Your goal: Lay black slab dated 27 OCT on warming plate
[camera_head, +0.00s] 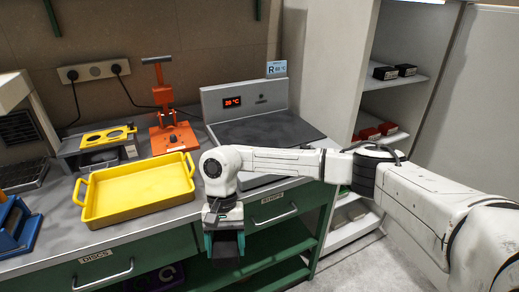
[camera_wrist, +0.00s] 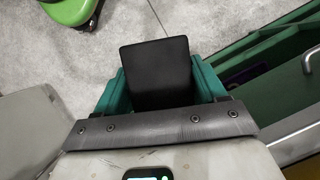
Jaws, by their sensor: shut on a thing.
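My gripper (camera_head: 225,247) hangs in front of the bench's green drawers, below the worktop edge. Its teal jaws are shut on a black slab (camera_head: 226,252). In the wrist view the black slab (camera_wrist: 156,74) shows as a plain dark rectangle between the teal fingers (camera_wrist: 158,88); no date can be read on it. The warming plate (camera_head: 262,131) is a dark flat plate at the back right of the bench, with a grey back panel and a red display. My arm crosses in front of its lower edge. I see nothing lying on its visible surface.
A yellow tray (camera_head: 137,198) stands on the worktop left of my gripper. An orange press (camera_head: 170,125) and a yellow-topped fixture (camera_head: 106,135) stand behind it. Open shelves at right hold black slabs (camera_head: 385,73) and red blocks (camera_head: 370,134). Below are a drawer marked DISCS (camera_head: 97,255) and green shelves.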

